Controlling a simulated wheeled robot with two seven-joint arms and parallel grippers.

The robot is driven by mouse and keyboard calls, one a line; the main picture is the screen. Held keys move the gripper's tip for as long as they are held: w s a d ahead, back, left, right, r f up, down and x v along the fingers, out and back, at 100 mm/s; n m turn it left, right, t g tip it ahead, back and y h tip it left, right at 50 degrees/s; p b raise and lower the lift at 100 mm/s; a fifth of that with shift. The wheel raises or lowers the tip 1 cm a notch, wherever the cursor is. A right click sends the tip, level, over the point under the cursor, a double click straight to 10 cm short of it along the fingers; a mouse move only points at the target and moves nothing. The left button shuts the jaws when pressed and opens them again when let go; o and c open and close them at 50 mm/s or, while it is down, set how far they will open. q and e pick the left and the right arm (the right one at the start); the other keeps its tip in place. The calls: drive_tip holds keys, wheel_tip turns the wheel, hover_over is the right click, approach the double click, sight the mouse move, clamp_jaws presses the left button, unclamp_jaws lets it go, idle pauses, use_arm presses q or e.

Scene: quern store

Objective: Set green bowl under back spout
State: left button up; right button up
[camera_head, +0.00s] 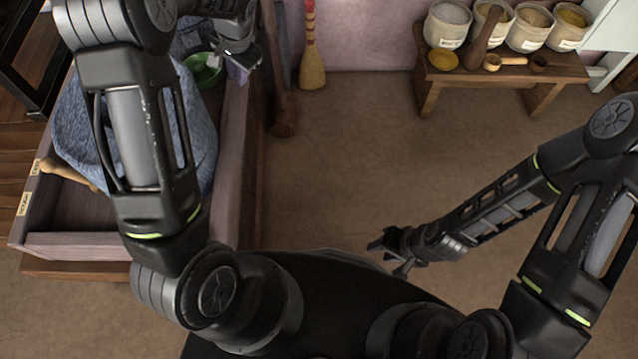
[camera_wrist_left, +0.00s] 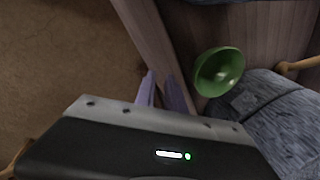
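The green bowl (camera_head: 203,70) is at the upper left in the head view, inside a wooden-walled bin, beside a blue-grey cloth-like mass. In the left wrist view the green bowl (camera_wrist_left: 219,72) lies tilted, with its hollow showing. My left gripper (camera_head: 238,68) is just right of the bowl, near the bin's side wall. In the left wrist view its purple fingers (camera_wrist_left: 163,92) are apart with nothing held, and the bowl is beyond them to the right. My right gripper (camera_head: 388,250) is low over the floor at centre, away from the bowl; its opening is unclear. I cannot make out a back spout.
The wooden bin's wall (camera_head: 236,170) and the blue-grey mass (camera_head: 85,120) are close to the bowl. A broom (camera_head: 312,65) leans by the wall. A bench (camera_head: 500,72) holds several filled sacks at the back right. The middle floor is clear.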

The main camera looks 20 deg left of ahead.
use_arm(q)
drive_tip(key=s+d+f+n+h, duration=0.1)
drive_tip(key=s+d+f+h, duration=0.1)
drive_tip(key=s+d+f, duration=0.45)
drive_tip(key=s+d+f+h, duration=0.2)
drive_tip(key=s+d+f, duration=0.1)
drive_tip(key=d+f, duration=0.6)
drive_tip(key=s+d+f+n+h, duration=0.1)
drive_tip(key=s+d+f+n, duration=0.1)
drive_tip(key=s+d, duration=0.5)
drive_tip(key=s+d+f+n+h, duration=0.1)
drive_tip(key=s+d+f+n, duration=0.1)
drive_tip(key=s+d, duration=0.4)
drive_tip(key=s+f, duration=0.1)
drive_tip(key=s, duration=0.3)
drive_tip(key=shift+s+d+n+g+h, duration=0.25)
drive_tip(key=shift+d+n+g+h, duration=0.05)
drive_tip(key=shift+d+n, duration=0.1)
drive_tip(key=shift+f, duration=0.1)
